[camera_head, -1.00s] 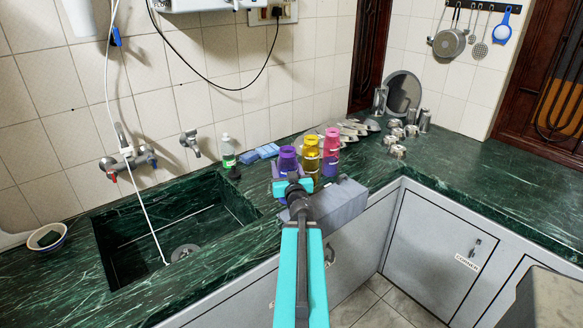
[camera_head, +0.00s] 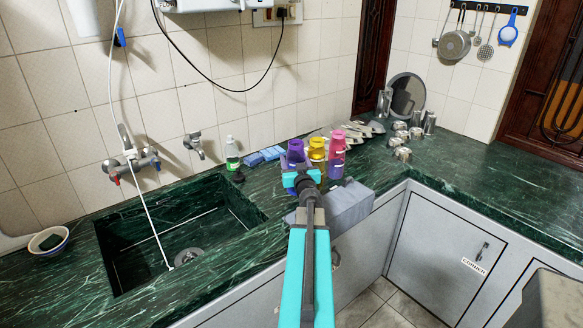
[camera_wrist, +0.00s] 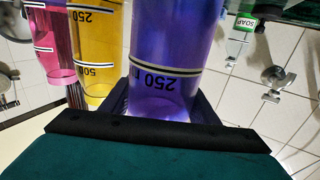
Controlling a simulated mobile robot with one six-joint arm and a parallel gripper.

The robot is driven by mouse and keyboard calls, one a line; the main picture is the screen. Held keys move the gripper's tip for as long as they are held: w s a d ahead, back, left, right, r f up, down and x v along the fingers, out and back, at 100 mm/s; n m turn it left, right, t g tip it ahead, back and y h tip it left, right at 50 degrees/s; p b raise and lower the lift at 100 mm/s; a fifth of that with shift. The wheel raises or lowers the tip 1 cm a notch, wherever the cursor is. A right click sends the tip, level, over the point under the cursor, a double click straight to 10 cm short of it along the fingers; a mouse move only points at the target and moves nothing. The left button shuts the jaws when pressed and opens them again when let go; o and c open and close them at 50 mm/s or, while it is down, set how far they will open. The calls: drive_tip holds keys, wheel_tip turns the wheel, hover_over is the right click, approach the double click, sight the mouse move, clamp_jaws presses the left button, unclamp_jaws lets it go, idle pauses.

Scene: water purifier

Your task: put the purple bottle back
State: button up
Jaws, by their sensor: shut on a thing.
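The purple bottle (camera_head: 296,148) stands upright beside the yellow bottle (camera_head: 317,149) and the pink bottle (camera_head: 337,154), at the left end of the row on the green counter. My gripper (camera_head: 297,166) is shut on the purple bottle, its jaws around the lower part. The wrist view shows the purple bottle (camera_wrist: 168,50) close up between the dark fingers, with the yellow bottle (camera_wrist: 103,45) and pink bottle (camera_wrist: 56,45) to its left. My gripper hides the purple bottle's base, so I cannot tell if it touches the counter.
A soap bottle (camera_head: 232,153) and blue sponges (camera_head: 264,155) are left of the bottles. The sink (camera_head: 180,235) lies further left. Steel cups (camera_head: 402,140) and a round plate (camera_head: 407,95) stand to the right. The tiled wall is behind.

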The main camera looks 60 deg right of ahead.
idle(0.4)
drive_tip(key=shift+w+f+b, duration=0.1)
drive_tip(key=shift+f+b, duration=1.6)
drive_tip(key=shift+b, duration=0.7)
drive_tip(key=shift+f, duration=0.1)
drive_tip(key=o, duration=1.7)
drive_tip(key=shift+f, duration=0.1)
drive_tip(key=shift+o, duration=0.2)
drive_tip(key=shift+r, duration=0.2)
drive_tip(key=p+v, duration=0.2)
drive_tip(key=v, duration=0.6)
drive_tip(key=shift+p, duration=0.35)
